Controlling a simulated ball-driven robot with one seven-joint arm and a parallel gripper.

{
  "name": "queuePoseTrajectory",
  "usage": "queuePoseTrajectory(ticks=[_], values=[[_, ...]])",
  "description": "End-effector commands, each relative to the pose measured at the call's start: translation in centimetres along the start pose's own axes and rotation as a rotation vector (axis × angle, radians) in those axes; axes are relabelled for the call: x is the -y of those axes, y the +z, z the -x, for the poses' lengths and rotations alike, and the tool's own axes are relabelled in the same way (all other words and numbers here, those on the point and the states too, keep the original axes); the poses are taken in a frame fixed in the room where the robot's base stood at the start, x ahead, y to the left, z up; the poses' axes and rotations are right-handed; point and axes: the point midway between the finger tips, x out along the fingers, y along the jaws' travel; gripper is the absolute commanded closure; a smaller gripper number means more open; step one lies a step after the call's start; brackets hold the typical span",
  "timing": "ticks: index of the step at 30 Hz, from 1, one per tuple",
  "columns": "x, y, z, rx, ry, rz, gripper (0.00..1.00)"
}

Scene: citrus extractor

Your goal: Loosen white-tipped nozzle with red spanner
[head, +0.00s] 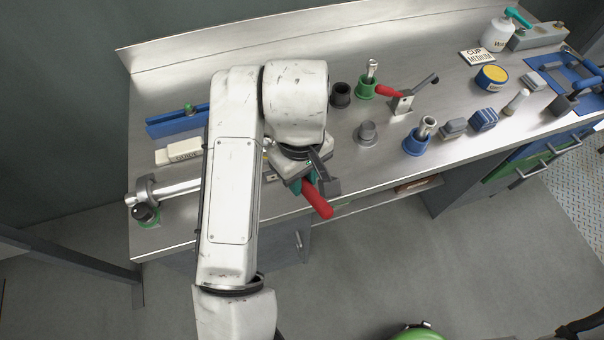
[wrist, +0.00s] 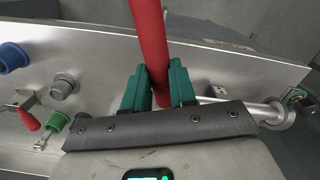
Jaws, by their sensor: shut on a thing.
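My gripper (head: 303,184) is shut on the red spanner (head: 318,201) over the bench's front edge. In the head view the spanner's red handle sticks out toward the lower right. In the wrist view the teal fingers (wrist: 156,78) close on both sides of the red handle (wrist: 150,35), which runs out of the top of the frame. The spanner's jaw end does not show. A silver pipe (head: 178,190) lies on the left of the bench, partly behind my arm, and also shows in the wrist view (wrist: 240,106). I cannot make out the white-tipped nozzle; my arm may hide it.
A green-ringed black fitting (head: 146,214) is at the pipe's left end. A grey stud (head: 367,134), a blue holder (head: 414,144), a green holder (head: 364,88) and a red-handled clamp (head: 402,102) stand to the right. A blue rail (head: 178,122) lies at the back left.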

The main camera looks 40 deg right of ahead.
Motion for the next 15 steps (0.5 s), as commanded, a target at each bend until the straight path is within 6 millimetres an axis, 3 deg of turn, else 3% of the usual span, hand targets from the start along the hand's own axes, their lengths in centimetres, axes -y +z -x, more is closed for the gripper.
queuePoseTrajectory(ticks=[15], values=[[0.01,-0.04,-0.73,0.000,0.000,0.000,1.00]])
